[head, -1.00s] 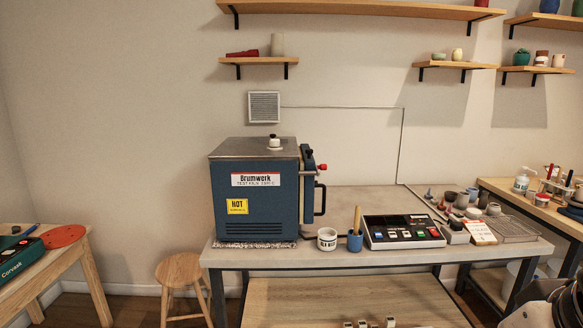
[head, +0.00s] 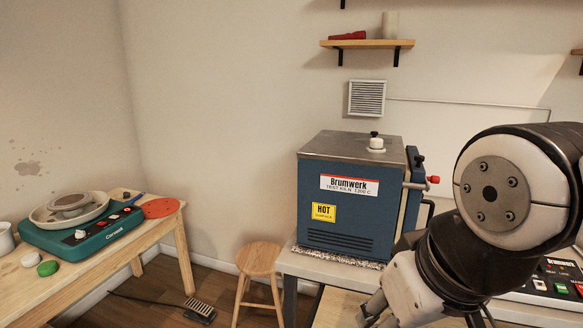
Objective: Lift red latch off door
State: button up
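The blue kiln (head: 345,228) stands on the grey metal table in the head view, its front plate reading Brumwerk. Its door (head: 411,192) is on the right side, seen nearly edge-on. The red latch knob (head: 433,180) sticks out to the right near the top of the door.
A wooden stool (head: 259,262) stands left of the kiln. A teal pottery wheel (head: 80,235) sits on a wooden table at the left. A control box (head: 560,278) lies right of my arm. A shelf (head: 366,44) hangs above the kiln. A pedal (head: 199,311) lies on the floor.

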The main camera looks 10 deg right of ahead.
aim_at(432, 180)
jog(key=l, duration=0.55)
jog(key=i+l+z, duration=0.1)
jog(key=l, duration=0.5)
jog(key=i+l, duration=0.15)
jog(key=l, duration=0.4)
